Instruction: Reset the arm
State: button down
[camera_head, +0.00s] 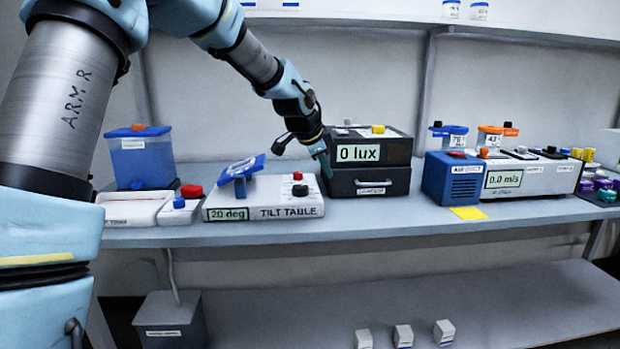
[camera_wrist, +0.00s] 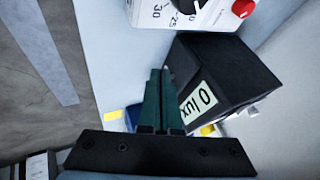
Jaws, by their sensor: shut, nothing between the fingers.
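My gripper (camera_head: 322,160) is shut and empty. In the head view its fingertips are close to the left front of the black box (camera_head: 372,148) that reads "0 lux". I cannot tell whether they touch it. In the wrist view the two green fingers (camera_wrist: 160,97) lie together, with the black box (camera_wrist: 225,70) just to their right. My arm reaches in from the upper left, bent downward toward the shelf.
The tilt table (camera_head: 262,198) reading "20 deg" stands left of the box. A blue fan box (camera_head: 450,178) and a meter reading "0.0 m/s" (camera_head: 530,174) stand right. A yellow note (camera_head: 468,213) lies at the shelf's (camera_head: 400,220) front. Small white boxes (camera_head: 404,336) sit below.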

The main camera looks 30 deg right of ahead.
jog(key=s+a+f+n+y+p, duration=0.15)
jog(key=a+n, duration=0.35)
jog(key=a, duration=0.8)
jog(key=a+f+n+y, duration=0.3)
jog(key=a+n, duration=0.2)
jog(key=a, duration=0.9)
jog(key=s+a+f+n+g+y+p, duration=0.1)
jog(key=s+a+n, duration=0.4)
jog(key=a, duration=0.4)
jog(key=s+a+f+n+g, duration=0.1)
jog(key=s+a+n, duration=0.3)
jog(key=s+a, duration=0.4)
jog(key=shift+a+n+y+p, duration=0.35)
jog(key=shift+a+n, duration=0.05)
jog(key=shift+a, duration=0.35)
